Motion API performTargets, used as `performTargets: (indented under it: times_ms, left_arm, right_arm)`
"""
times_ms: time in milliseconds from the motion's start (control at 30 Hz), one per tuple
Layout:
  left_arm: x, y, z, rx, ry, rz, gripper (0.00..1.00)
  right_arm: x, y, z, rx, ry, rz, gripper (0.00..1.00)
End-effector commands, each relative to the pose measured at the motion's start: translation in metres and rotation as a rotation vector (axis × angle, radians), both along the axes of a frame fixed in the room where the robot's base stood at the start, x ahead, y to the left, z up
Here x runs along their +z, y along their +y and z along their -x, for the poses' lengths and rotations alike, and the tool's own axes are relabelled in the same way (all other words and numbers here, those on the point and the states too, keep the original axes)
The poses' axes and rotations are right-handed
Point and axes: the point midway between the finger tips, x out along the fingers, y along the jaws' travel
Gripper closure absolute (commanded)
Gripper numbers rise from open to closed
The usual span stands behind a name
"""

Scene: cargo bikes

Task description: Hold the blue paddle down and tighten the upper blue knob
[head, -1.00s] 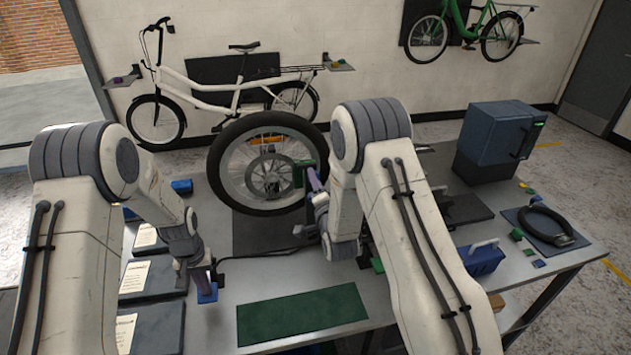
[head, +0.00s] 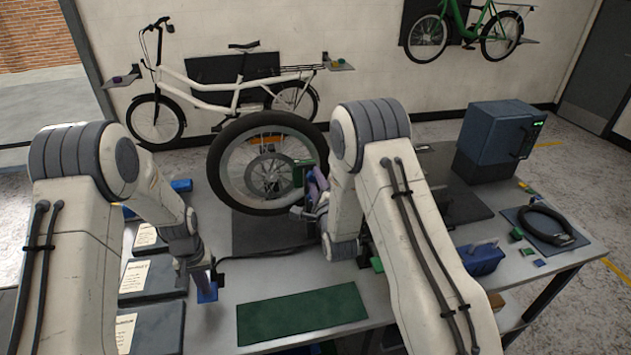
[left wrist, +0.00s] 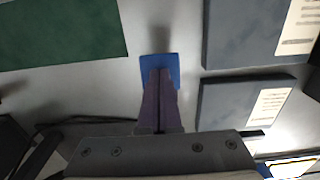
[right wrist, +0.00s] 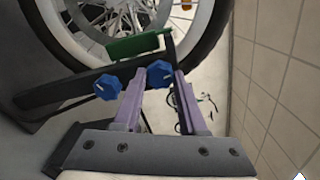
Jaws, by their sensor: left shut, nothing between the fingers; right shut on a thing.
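The blue paddle (head: 208,295) is at the table's front left. My left gripper (head: 204,280) is shut and empty, pointing down with its fingertips on the paddle. In the left wrist view the paddle (left wrist: 160,59) shows around the closed purple fingertips (left wrist: 160,74). In the right wrist view the upper blue knob (right wrist: 160,73) sits on a dark upright, between the purple fingertips of my right gripper (right wrist: 160,80), which is shut on it. The lower blue knob (right wrist: 107,88) is outside the left finger. In the head view my right gripper (head: 314,184) hides the knobs.
A spoked wheel (head: 228,193) stands right behind the upright, with a green block (right wrist: 134,46) beside the knobs. A green mat (head: 300,314) lies at the front. Dark boxes with papers (head: 152,277) are at the left. A blue toolbox (head: 482,261) is at the right.

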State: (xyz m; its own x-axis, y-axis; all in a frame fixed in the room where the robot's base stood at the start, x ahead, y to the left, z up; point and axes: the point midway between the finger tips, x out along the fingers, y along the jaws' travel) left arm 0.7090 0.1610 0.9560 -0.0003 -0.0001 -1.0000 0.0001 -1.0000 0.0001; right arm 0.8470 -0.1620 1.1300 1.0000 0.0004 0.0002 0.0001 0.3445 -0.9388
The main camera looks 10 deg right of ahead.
Motion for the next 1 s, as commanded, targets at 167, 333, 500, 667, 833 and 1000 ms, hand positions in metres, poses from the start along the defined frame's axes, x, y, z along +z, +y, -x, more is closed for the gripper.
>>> performTargets:
  times_ms: [167, 333, 500, 667, 833, 1000]
  left_arm:
    - [-0.0005, 0.0002, -0.0001, 0.0, 0.0, 0.0, 1.0]
    - [-0.0005, 0.0002, -0.0001, 0.0, -0.001, 0.0, 1.0]
    - [-0.0005, 0.0002, -0.0002, 0.0, -0.001, 0.0, 1.0]
    - [-0.0005, 0.0002, -0.0002, 0.0, -0.001, 0.0, 1.0]
    - [-0.0005, 0.0001, -0.0002, 0.0, -0.001, 0.0, 1.0]
    - [-0.0005, -0.0001, -0.0002, 0.0, -0.001, 0.0, 1.0]
  right_arm:
    - [-0.0008, -0.0014, 0.0003, -0.004, 0.001, -0.046, 1.0]
    - [-0.0009, -0.0015, 0.0003, -0.004, 0.001, -0.062, 1.0]
    - [-0.0009, -0.0015, 0.0003, -0.005, 0.002, -0.064, 1.0]
    - [-0.001, -0.0015, 0.0004, -0.005, 0.002, -0.063, 1.0]
    - [-0.0008, -0.0011, 0.0003, -0.004, 0.001, -0.062, 0.29]
    - [-0.0006, -0.0005, 0.0002, -0.002, 0.001, -0.062, 0.29]
